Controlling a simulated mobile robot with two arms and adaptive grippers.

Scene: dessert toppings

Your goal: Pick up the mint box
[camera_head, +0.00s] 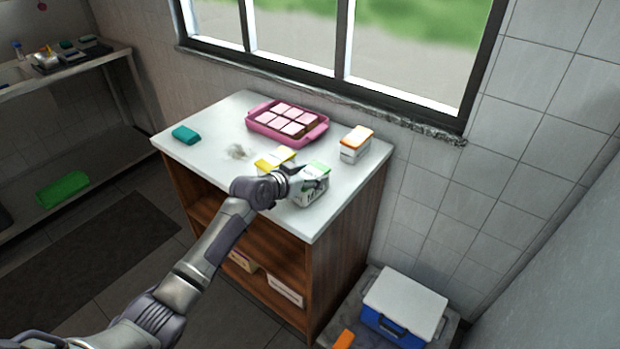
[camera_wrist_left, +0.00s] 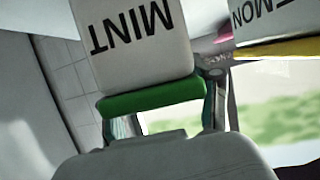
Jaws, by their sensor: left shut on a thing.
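The mint box (camera_head: 311,190) is white with a green top and stands at the front right of the white counter in the head view. In the left wrist view the mint box (camera_wrist_left: 140,45) fills the upper middle, its MINT lettering upside down and its green band toward the gripper. My left gripper (camera_head: 299,181) is shut on the mint box near its top. Whether the box still touches the counter I cannot tell. My right gripper is not in view.
A lemon box (camera_head: 276,160) with a yellow top stands just left of the mint box. An orange-topped box (camera_head: 356,144) stands behind to the right. A pink tray (camera_head: 262,133) of pink squares and a teal item (camera_head: 185,134) are farther back. The counter's left front is clear.

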